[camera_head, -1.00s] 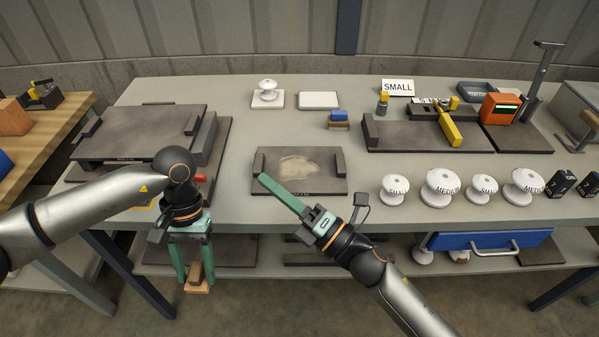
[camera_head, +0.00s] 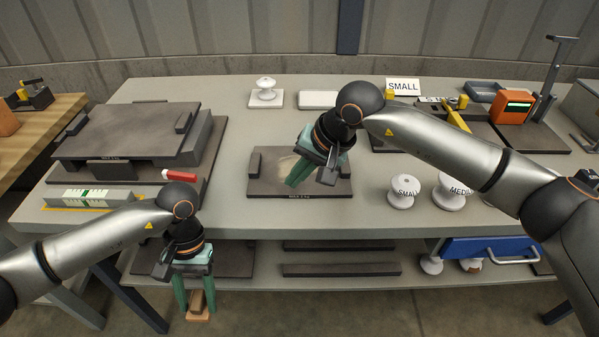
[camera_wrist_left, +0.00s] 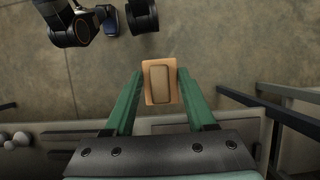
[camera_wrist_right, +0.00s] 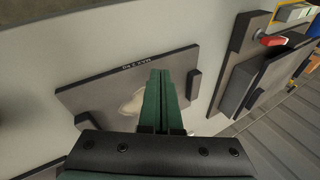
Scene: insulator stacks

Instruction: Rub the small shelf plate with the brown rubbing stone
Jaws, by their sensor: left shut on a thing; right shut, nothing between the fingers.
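The small shelf plate, which I take to be the dark plate (camera_head: 325,187) at the table's front middle, has a stop at each end. A pale smudge (camera_head: 286,164) on it is partly hidden by my right gripper (camera_head: 293,183). That gripper is shut and empty, pointing down over the plate; contact cannot be told. In the right wrist view the plate (camera_wrist_right: 88,94) and smudge (camera_wrist_right: 131,104) show behind the fingers. My left gripper (camera_head: 196,300) is shut on the brown rubbing stone (camera_head: 198,315), below tabletop height in front of the table. The stone (camera_wrist_left: 160,84) shows between the fingers.
White insulators (camera_head: 403,191) stand right of the small plate, near my right arm. A lower shelf (camera_head: 340,287) runs underneath.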

